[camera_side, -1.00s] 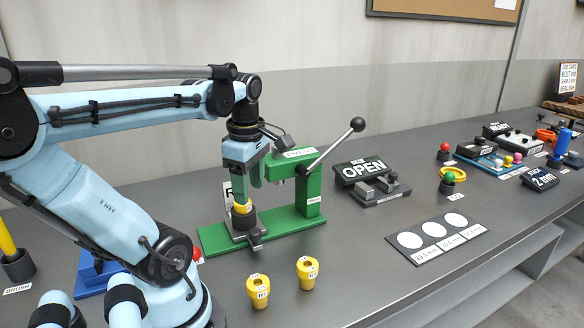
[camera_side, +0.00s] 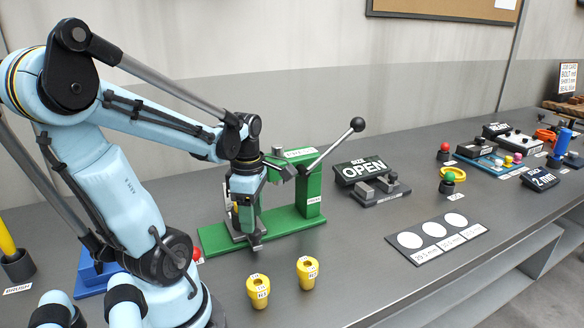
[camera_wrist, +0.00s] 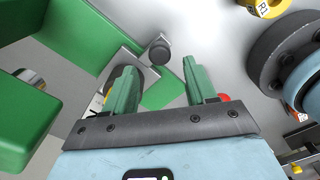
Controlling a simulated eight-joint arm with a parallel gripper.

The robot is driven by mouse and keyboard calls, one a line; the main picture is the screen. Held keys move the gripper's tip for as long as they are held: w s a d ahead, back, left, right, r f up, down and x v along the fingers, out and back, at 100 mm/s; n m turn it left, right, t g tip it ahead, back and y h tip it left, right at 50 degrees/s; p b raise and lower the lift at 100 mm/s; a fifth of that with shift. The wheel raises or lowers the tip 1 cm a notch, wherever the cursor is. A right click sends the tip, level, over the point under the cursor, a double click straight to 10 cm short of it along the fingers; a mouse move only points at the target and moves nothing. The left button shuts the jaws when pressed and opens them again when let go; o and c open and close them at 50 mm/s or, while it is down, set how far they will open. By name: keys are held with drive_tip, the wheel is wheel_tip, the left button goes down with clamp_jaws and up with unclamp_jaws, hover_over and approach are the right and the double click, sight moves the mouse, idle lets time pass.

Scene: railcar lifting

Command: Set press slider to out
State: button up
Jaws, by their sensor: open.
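The green press (camera_side: 308,190) stands on a green base, with a lever ending in a black ball. Its grey slider (camera_side: 240,243) sits at the left end of the base, with a small dark knob (camera_wrist: 160,50) at its front. A yellow and dark part sits in the slider, mostly hidden behind my gripper. My gripper (camera_side: 248,226) points down over the slider, low and close to the knob. In the wrist view its two green fingers (camera_wrist: 163,76) are apart, and the knob shows just beyond the gap between them. Whether a finger touches the knob I cannot tell.
Two yellow flanged parts (camera_side: 283,283) stand in front of the press. A blue stand (camera_side: 92,272) is at the left. An OPEN sign (camera_side: 362,170) and a grey block fixture (camera_side: 380,190) are to the right. The bench front-right of the press is mostly clear.

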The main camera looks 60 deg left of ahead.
drive_tip(key=shift+f, duration=1.75)
drive_tip(key=shift+c, duration=0.5)
clamp_jaws()
